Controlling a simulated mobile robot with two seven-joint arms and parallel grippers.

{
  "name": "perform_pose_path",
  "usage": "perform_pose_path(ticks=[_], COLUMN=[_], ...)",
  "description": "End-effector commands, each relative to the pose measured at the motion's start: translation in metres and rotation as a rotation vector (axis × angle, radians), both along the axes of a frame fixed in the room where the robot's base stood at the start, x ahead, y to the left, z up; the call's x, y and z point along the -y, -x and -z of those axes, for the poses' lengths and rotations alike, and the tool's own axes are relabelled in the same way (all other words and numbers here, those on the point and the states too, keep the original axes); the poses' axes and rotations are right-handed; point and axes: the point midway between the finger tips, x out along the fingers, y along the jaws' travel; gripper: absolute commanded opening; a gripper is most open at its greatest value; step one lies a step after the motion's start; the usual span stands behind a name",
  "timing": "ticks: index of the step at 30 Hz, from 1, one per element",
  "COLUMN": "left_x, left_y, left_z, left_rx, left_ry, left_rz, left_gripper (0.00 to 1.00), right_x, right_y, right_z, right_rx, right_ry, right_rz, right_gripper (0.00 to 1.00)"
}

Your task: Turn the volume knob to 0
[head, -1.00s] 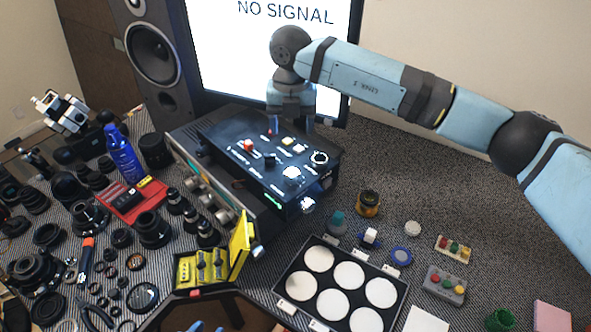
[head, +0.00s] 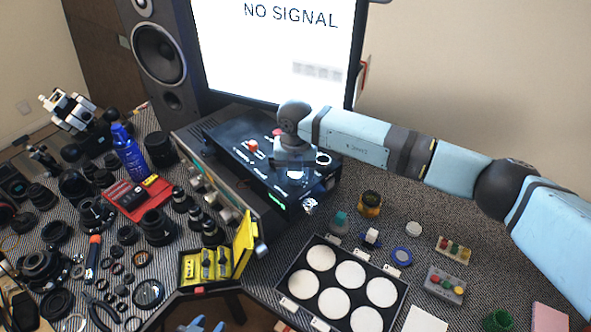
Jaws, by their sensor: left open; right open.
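The black control box (head: 262,165) sits on top of a silver amplifier-like unit, with a red knob or button (head: 252,146), a white-ringed dial (head: 323,158) and small lit labels on its top. The labels are too small to read, so I cannot tell which control is the volume knob. My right gripper (head: 295,170) points down over the middle of the box top, open. It hides part of the panel; contact with a knob cannot be made out. Only a small blue part of my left gripper (head: 205,326) shows at the bottom edge, apart from the box.
Silver knobs (head: 225,214) line the lower unit's front. A monitor (head: 275,50) and speaker (head: 158,55) stand behind. Lenses and tools crowd the left; a yellow case (head: 243,245) stands open in front. A tray (head: 290,291) with white discs lies at front right.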

Motion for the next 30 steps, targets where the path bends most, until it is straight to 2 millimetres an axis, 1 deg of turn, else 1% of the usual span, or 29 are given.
perform_pose_path(ticks=[5,6,8,9,11,12,17,22,26,30], left_x=[0.0,0.0,0.0,0.0,0.0,0.0,0.0,0.0,0.001,0.001], left_y=[0.0,0.0,0.0,0.0,0.0,0.0,0.0,0.0,0.0,0.0], left_z=[0.0,0.0,0.0,0.0,0.0,0.0,0.001,0.007,0.015,0.028], left_rx=[0.0,0.0,0.0,0.0,0.0,0.0,0.0,0.001,0.001,0.002], left_ry=[0.0,0.0,0.0,0.001,0.001,0.001,0.001,0.001,0.002,0.002], left_rz=[0.0,0.0,0.0,-0.001,-0.001,-0.001,-0.001,-0.001,0.0,0.0], left_gripper=[0.43,0.43,0.43,0.43,0.43,0.43,0.43,0.43,0.43,0.43], right_x=[0.0,0.0,0.0,0.0,0.0,0.0,0.0,0.0,0.0,0.0], right_y=[0.0,0.0,0.0,0.0,0.0,0.0,0.0,0.0,-0.001,-0.001], right_z=[0.0,0.0,0.0,0.0,0.0,0.0,0.0,0.001,0.002,0.003], right_rx=[0.0,0.0,0.0,0.0,0.0,0.0,0.001,0.002,0.003,0.004], right_ry=[0.0,0.0,0.0,0.0,0.0,0.0,0.0,0.0,0.0,0.0], right_rz=[0.0,0.0,0.0,0.0,0.0,0.0,-0.005,-0.043,-0.107,-0.209], right_gripper=[0.65,0.56,0.42,0.33,0.19,0.16,0.16,0.16,0.16,0.16])
